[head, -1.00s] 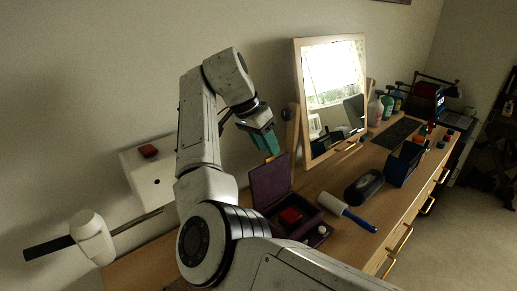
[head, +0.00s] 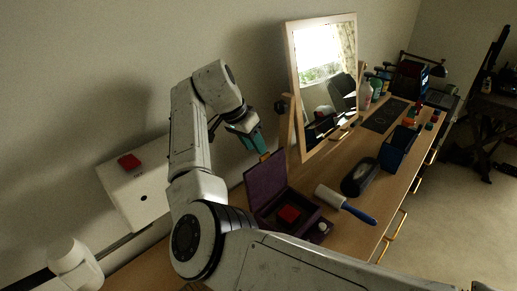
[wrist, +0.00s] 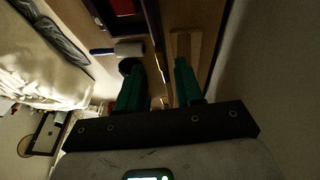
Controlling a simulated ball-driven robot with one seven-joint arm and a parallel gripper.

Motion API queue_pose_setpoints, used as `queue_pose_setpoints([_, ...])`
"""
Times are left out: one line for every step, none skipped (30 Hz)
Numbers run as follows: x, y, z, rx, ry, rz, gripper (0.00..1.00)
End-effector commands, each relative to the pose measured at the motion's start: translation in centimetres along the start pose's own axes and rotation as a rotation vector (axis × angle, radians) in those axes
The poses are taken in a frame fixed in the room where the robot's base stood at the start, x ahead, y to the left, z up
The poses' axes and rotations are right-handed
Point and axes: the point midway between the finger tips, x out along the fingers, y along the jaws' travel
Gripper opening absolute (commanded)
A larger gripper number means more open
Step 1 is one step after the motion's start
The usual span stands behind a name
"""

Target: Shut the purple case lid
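The purple case stands open on the wooden dresser in the head view. Its lid (head: 265,186) is raised, roughly upright. Its base (head: 268,224) holds a red block (head: 289,214) and a small pale round item (head: 323,227). My gripper (head: 263,152), with green fingers, is just above the lid's top edge, near the mirror. In the wrist view my gripper (wrist: 160,66) has its fingers apart. The lid's dark edge (wrist: 154,25) runs towards the gap between them. I cannot tell whether a finger touches the lid.
A tilting mirror (head: 292,70) stands close behind the case. A white roller with a blue handle (head: 357,212), a dark oval case (head: 360,178) and a blue box (head: 398,150) lie to the right. A white box with a red block (head: 129,162) is at the left.

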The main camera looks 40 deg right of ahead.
Motion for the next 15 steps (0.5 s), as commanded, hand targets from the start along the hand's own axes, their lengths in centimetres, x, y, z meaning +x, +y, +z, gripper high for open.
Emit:
queue_pose_setpoints([0.7, 0.1, -0.1, -0.001, 0.0, 0.002, 0.36])
queue_pose_setpoints([1.2, 0.1, 0.0, -0.001, -0.001, 0.002, 0.36])
queue_pose_setpoints([1.7, 0.1, 0.0, -0.001, -0.001, 0.002, 0.36])
queue_pose_setpoints([2.1, 0.1, -0.1, -0.001, 0.0, 0.002, 0.36])
queue_pose_setpoints([2.4, 0.1, -0.1, -0.001, 0.0, 0.002, 0.36])
queue_pose_setpoints([2.8, 0.1, 0.0, -0.001, -0.001, 0.002, 0.36])
queue_pose_setpoints([3.1, 0.0, 0.0, -0.001, -0.001, 0.001, 0.36])
queue_pose_setpoints([3.3, 0.0, 0.0, -0.001, 0.0, 0.0, 0.36])
queue_pose_setpoints([3.5, 0.0, 0.0, -0.001, 0.0, 0.0, 0.36])
queue_pose_setpoints([3.6, 0.0, 0.0, -0.001, 0.0, 0.0, 0.36])
queue_pose_setpoints([3.7, 0.0, 0.0, -0.001, 0.0, 0.0, 0.36])
queue_pose_setpoints([3.8, 0.0, 0.0, -0.001, 0.0, 0.0, 0.36])
queue_pose_setpoints([3.9, 0.0, 0.0, 0.0, 0.0, 0.0, 0.36])
queue_pose_setpoints([3.9, 0.0, 0.0, 0.0, 0.0, 0.0, 0.36])
queue_pose_setpoints([3.9, 0.0, 0.0, 0.0, 0.0, 0.0, 0.36])
